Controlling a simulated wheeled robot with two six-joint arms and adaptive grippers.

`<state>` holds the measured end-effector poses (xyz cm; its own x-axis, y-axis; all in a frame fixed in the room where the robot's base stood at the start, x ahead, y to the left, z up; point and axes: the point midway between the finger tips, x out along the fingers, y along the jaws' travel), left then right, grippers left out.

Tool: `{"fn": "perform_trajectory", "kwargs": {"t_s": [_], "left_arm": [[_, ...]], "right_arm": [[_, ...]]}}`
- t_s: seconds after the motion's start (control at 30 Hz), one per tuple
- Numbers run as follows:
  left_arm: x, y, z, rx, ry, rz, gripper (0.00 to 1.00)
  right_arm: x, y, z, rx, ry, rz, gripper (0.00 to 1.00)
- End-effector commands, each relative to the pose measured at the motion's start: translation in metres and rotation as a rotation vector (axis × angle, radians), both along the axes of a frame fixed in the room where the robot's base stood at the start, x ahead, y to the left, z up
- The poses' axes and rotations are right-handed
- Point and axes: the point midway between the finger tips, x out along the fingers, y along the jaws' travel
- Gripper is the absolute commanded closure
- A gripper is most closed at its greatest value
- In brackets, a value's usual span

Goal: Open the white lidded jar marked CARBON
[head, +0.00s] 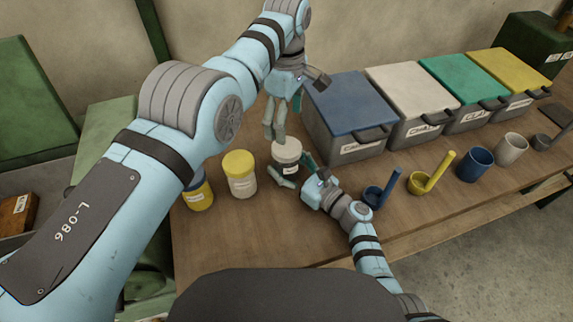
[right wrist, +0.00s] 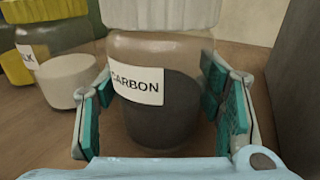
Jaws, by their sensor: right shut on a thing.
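The white-lidded jar (head: 288,153) stands upright on the bench, its lid on. In the right wrist view the jar body (right wrist: 185,60) is clear, with dark contents and a label reading CARBON (right wrist: 136,82); its white lid (right wrist: 160,12) is cut off by the top edge. My right gripper (head: 297,176) is shut on the jar body, its teal pads on either side of it (right wrist: 165,105). My left gripper (head: 284,122) points down just above the lid, its fingers apart and nothing seen between them.
A yellow-lidded jar (head: 240,173) and another yellow jar (head: 199,192) stand to the left. Lidded bins, the nearest blue (head: 350,100), line the back right. A blue scoop (head: 383,190), yellow scoop (head: 430,178) and cups, one blue (head: 474,165), stand in front of them.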

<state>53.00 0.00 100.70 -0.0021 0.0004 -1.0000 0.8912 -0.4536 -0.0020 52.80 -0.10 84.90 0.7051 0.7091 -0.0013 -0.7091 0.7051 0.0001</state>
Motion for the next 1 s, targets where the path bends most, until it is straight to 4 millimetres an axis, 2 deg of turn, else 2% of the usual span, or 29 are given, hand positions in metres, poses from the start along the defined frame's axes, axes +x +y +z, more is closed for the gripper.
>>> {"fn": "perform_trajectory", "kwargs": {"t_s": [0.03, 0.13, 0.2, 0.27, 0.37, 0.47, 0.8, 0.93, 0.97, 1.0], "left_arm": [[0.0, 0.0, 0.0, 0.0, 0.0, 0.0, 0.24], [0.0, 0.0, 0.0, 0.0, 0.0, -0.011, 0.24], [0.0, 0.0, 0.0, 0.0, 0.0, -0.067, 0.24], [-0.0001, 0.0, 0.0, 0.0, 0.0, -0.173, 0.24], [-0.0001, 0.0, -0.0001, -0.001, 0.0, -0.482, 0.24], [0.0, 0.0, 0.0001, -0.001, -0.001, -0.926, 0.24], [-0.0005, 0.0001, 0.0003, -0.004, 0.0, -2.599, 0.24], [-0.0007, 0.0001, 0.0, -0.005, 0.0, -3.11, 0.24], [-0.0007, 0.0001, 0.0, 0.004, 0.0, 3.082, 0.24], [-0.0008, 0.0001, 0.0, 0.003, 0.0, 2.979, 0.24]], "right_arm": [[-0.0001, -0.0001, 0.0, 0.0, 0.0, 0.0, 0.86], [0.0, 0.0, 0.0001, 0.0, 0.0, 0.0, 1.0], [0.0, 0.0, 0.0002, 0.001, -0.001, 0.0, 1.0], [0.0, 0.0, 0.0003, 0.001, -0.001, 0.0, 1.0], [0.0, 0.0, 0.0004, 0.001, -0.001, 0.0, 1.0], [0.0001, 0.0001, 0.0005, 0.001, -0.001, 0.0, 1.0], [0.0001, 0.0001, 0.0007, 0.001, -0.001, 0.0, 1.0], [0.0001, 0.0, 0.0007, 0.001, -0.001, 0.0, 1.0], [0.0001, 0.0, 0.0007, 0.001, -0.001, 0.0, 1.0], [0.0001, 0.0, 0.0007, 0.001, -0.001, 0.0, 1.0]]}}
